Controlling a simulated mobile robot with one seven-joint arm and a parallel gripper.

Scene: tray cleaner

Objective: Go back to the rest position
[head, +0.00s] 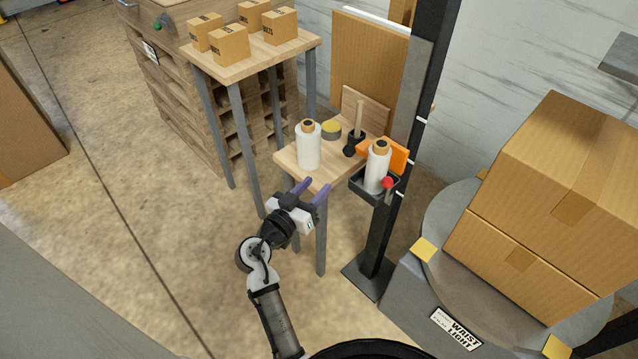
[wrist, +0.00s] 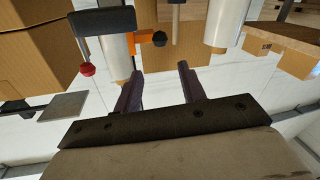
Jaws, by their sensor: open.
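My gripper (head: 313,189) is open and empty. Its two purple fingers point toward the small wooden table (head: 292,161), in front of it and near its front edge. A white roll (head: 308,150) stands upright on that table, just beyond the fingers. A second white roll (head: 377,168) stands in a dark tray (head: 362,187) on the black post. In the wrist view my gripper (wrist: 158,82) has nothing between its fingers, and the picture looks upside down. My arm reaches up from the bottom of the head view.
A higher table (head: 262,57) with several small boxes stands at the back left. The black post (head: 381,240) rises right of the small table. Large cardboard boxes (head: 540,200) sit on a round turntable (head: 440,240) at the right. The floor (head: 150,220) at left is clear.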

